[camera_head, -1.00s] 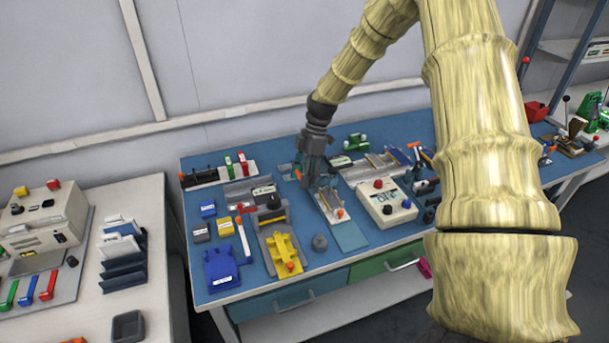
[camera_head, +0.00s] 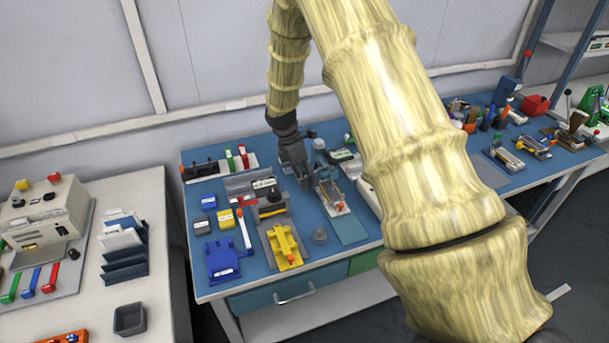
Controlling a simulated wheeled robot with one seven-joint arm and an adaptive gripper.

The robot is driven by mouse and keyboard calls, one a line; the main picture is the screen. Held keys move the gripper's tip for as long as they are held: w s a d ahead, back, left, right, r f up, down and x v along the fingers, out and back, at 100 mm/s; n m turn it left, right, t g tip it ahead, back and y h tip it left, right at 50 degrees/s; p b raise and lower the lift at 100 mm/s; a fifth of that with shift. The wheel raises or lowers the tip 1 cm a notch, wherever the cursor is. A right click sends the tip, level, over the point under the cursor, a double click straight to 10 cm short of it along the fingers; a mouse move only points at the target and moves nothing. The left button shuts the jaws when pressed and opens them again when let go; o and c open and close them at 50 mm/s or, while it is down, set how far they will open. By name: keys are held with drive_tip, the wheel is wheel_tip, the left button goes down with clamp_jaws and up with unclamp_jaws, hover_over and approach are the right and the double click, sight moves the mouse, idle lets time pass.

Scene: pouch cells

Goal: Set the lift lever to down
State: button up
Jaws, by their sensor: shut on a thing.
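My gripper (camera_head: 303,184) is low over the blue bench, at the left side of a small teal-topped station (camera_head: 320,153) with a pale track and an orange knob at its front. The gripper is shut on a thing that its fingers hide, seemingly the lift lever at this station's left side. The lever's handle cannot be made out, so I cannot tell whether it is up or down.
The blue bench (camera_head: 210,284) is crowded. A green lever and a red lever (camera_head: 244,156) stand at the back left.

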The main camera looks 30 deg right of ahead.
drive_tip(key=shift+w+f+h, duration=0.1)
drive_tip(key=shift+w+h, duration=0.05)
drive_tip(key=shift+h, duration=0.25)
idle(0.3)
drive_tip(key=o, duration=1.2)
drive_tip(key=shift+c, duration=0.2)
drive_tip(key=shift+o, duration=0.4)
drive_tip(key=shift+f, duration=0.1)
drive_tip(key=shift+r, duration=0.2)
drive_tip(key=v, duration=1.1)
drive_tip(key=shift+w+r, duration=0.2)
drive_tip(key=shift+w, duration=0.1)
drive_tip(key=shift+a, duration=0.15)
